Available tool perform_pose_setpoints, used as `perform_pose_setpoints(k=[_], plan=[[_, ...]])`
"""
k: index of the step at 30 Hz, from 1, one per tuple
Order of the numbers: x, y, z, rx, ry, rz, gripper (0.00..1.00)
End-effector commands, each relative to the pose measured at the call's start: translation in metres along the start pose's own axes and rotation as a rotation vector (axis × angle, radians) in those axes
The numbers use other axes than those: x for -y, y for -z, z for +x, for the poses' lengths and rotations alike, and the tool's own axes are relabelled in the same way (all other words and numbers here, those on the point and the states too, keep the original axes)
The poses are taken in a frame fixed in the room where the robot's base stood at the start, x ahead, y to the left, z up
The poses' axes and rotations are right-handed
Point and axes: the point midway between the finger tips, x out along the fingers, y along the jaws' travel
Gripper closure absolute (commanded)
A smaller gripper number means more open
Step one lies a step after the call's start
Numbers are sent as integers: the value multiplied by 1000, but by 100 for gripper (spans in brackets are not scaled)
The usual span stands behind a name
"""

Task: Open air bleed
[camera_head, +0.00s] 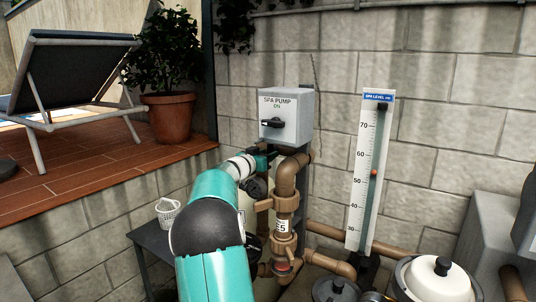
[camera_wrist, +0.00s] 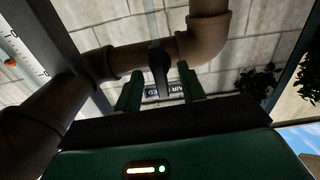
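The air bleed shows in the wrist view as a dark lever (camera_wrist: 159,62) on the brown pipe. Behind it is a small, partly hidden label (camera_wrist: 163,91) whose visible letters look like "AIR BLEED". My gripper (camera_wrist: 160,80) has its two green fingers apart, one on each side of the lever. I see gaps between the lever and both fingers. In the head view my gripper (camera_head: 264,157) is at the pipework below the spa pump box, and the lever is hard to make out there.
The grey "SPA PUMP" switch box (camera_head: 286,117) is just above my gripper. Brown pipes (camera_head: 287,180) stand close to my arm. A spa level gauge (camera_head: 370,170) is to the right. A dark side table (camera_head: 150,240) with a white basket (camera_head: 167,212) is at left.

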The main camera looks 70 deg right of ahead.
Motion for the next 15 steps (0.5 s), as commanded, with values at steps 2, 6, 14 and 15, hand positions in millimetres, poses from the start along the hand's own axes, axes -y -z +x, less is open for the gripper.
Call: perform_pose_setpoints(k=[2, 6, 14, 15], plan=[[0, 0, 0, 0, 0, 0, 60], [1, 1, -9, 0, 2, 1, 60], [0, 1, -42, -1, 2, 1, 60], [0, 0, -47, 0, 2, 0, 60]])
